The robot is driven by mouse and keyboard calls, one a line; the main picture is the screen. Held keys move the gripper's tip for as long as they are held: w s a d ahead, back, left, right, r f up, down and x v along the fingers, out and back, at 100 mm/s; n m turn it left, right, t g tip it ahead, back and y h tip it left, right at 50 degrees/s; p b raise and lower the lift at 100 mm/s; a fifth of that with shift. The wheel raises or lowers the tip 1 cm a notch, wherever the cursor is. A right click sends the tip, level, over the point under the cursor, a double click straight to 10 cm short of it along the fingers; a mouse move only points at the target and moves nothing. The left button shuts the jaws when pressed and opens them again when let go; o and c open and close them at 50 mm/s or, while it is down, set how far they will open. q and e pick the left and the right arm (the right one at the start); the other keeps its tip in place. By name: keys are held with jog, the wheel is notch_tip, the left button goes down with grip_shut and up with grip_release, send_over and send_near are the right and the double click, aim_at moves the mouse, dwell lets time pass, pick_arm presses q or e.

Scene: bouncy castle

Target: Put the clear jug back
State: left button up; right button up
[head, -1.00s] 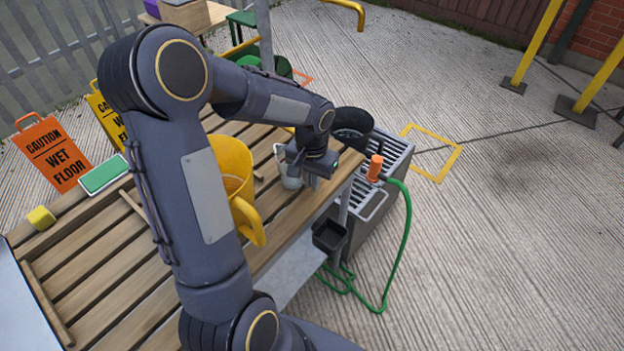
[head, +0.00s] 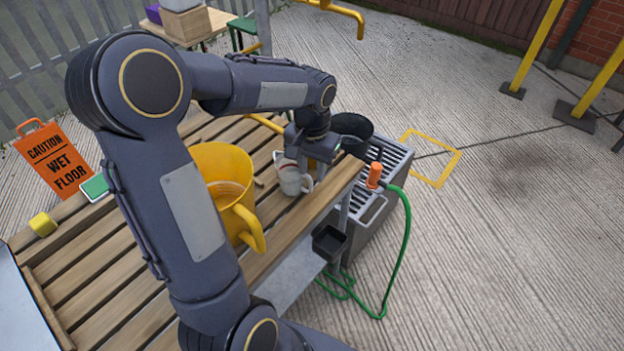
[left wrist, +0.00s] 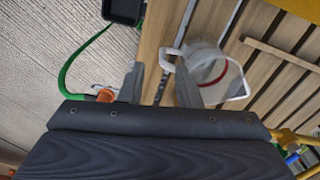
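The clear jug (head: 291,181), see-through with a red line, stands on the slatted wooden bench (head: 131,262) near its right edge. My left gripper (head: 311,155) is just above and behind it in the head view. In the left wrist view the jug (left wrist: 208,72) shows beyond the fingers, with its white handle (left wrist: 168,57) in line with the gap between them. The left gripper (left wrist: 160,80) is open with nothing between its fingertips. I cannot tell whether a finger touches the jug. My right gripper is not in view.
A large yellow jug (head: 226,172) stands left of the clear jug, partly behind my arm. A black bucket (head: 352,129) stands on a grey grated unit (head: 386,166) to the right, with an orange-ended green hose (head: 405,240). A small black bin (head: 329,243) hangs at the bench edge.

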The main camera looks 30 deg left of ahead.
pick_arm(q)
notch_tip(320, 180, up, 5)
jog(key=shift+f, duration=0.1)
jog(key=s+d+t+h, duration=0.2)
jog(key=s+d, duration=0.2)
jog(key=s, duration=0.5)
jog(key=s+d+r+t+h, duration=0.1)
jog(key=s+d+t, duration=0.2)
jog(key=s, duration=0.6)
jog(key=d, duration=0.2)
jog(key=shift+s+d+r+t+h, duration=0.2)
jog(key=shift+d+t+h, duration=0.1)
jog(key=shift+h, duration=0.1)
jog(key=shift+n, duration=0.3)
jog(key=shift+r+p, duration=2.15)
jog(key=shift+p, duration=0.2)
